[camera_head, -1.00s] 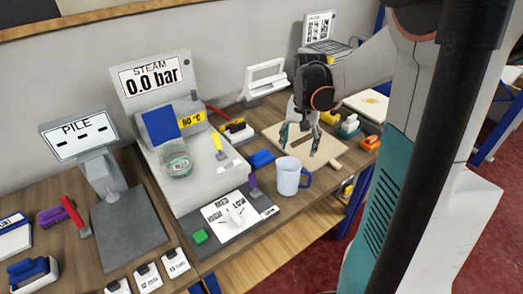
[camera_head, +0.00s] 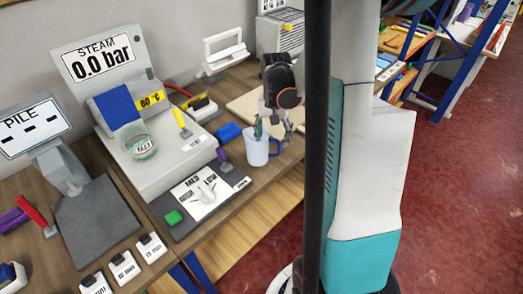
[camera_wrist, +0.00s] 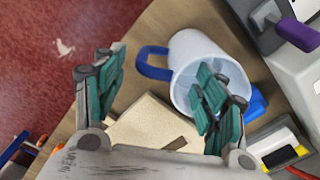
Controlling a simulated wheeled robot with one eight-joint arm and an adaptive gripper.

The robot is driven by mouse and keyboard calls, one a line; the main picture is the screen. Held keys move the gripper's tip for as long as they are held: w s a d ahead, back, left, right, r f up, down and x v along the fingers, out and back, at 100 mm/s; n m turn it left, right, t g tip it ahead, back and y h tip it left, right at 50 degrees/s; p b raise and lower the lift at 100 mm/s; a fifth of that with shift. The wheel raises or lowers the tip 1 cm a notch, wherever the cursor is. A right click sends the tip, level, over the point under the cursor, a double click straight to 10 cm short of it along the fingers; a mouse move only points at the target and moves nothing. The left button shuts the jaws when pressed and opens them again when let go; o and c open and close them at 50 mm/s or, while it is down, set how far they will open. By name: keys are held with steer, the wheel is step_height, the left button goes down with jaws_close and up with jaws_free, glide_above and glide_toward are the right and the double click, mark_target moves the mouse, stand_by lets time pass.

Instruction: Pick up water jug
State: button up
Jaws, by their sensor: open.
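The water jug (camera_head: 256,150) is a pale, bluish-white jug with a dark blue handle, standing on the wooden bench near its front edge. It also shows in the wrist view (camera_wrist: 193,55), with its open mouth facing the camera and its blue handle (camera_wrist: 152,64) to the left. My gripper (camera_head: 272,127) is above and beside the jug's rim. In the wrist view my gripper (camera_wrist: 160,95) is open, with teal-padded fingers wide apart. The right finger overlaps the jug's mouth; the left finger is beyond the handle side. I cannot tell whether either finger touches the jug.
The steam unit (camera_head: 160,150) stands left of the jug, with a blue block (camera_head: 228,132) close by. The dial panel (camera_head: 200,200) lies in front of it. A light wooden board (camera_wrist: 150,125) lies near the jug. The red floor (camera_head: 450,190) is open at right.

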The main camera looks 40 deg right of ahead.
step_height(320, 180, down, 4)
steer(key=shift+s+d+f+b, duration=0.1)
steer(key=shift+s+b, duration=0.05)
steer(key=shift+b, duration=0.5)
jaws_close()
steer(key=shift+r, duration=0.25)
step_height(320, 180, up, 20)
steer(key=p, duration=0.5)
steer(key=shift+f+p, duration=0.2)
steer(key=shift+p, duration=0.1)
stand_by(3.2)
